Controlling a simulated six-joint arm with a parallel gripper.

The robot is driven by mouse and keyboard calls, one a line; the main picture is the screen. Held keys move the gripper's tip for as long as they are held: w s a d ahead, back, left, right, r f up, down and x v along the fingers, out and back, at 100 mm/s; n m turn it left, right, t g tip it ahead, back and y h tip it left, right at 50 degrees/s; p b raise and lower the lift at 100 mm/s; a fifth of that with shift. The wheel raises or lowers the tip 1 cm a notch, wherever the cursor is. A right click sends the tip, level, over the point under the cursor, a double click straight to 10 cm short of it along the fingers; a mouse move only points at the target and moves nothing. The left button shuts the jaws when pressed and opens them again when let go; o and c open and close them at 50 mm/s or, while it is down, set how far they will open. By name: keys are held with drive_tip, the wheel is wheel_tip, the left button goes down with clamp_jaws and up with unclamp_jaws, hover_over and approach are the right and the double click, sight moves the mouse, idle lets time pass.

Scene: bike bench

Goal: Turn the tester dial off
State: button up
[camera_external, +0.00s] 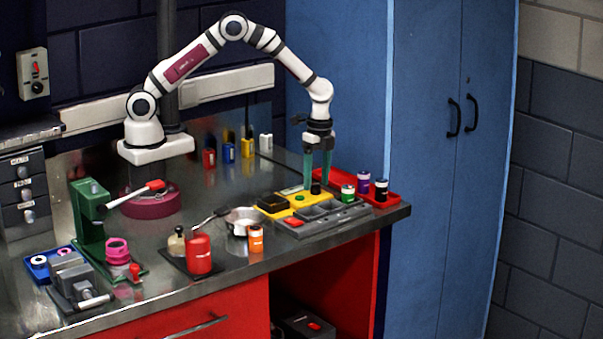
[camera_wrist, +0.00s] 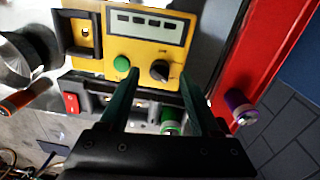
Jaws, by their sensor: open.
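The yellow tester (camera_external: 297,201) lies at the right part of the bench, and it also shows in the wrist view (camera_wrist: 112,43). Its black dial (camera_wrist: 160,70) sits near the tester's corner beside a round green button (camera_wrist: 121,63); small printed marks around the dial are too small to read surely. In the external view the dial (camera_external: 315,188) is just below my fingertips. My gripper (camera_external: 317,182) points down with green fingers apart. In the wrist view my gripper (camera_wrist: 158,82) is open and empty, its fingertips on either side of the dial's near side, not visibly touching it.
A red tray (camera_external: 394,195) holds batteries to the right; a green-banded battery (camera_external: 348,193) stands near my fingers. A metal pan (camera_external: 243,221) is left. A blue cabinet (camera_external: 430,120) rises beyond the bench's right end.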

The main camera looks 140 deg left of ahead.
drive_tip(key=shift+f, duration=0.6)
clamp_jaws()
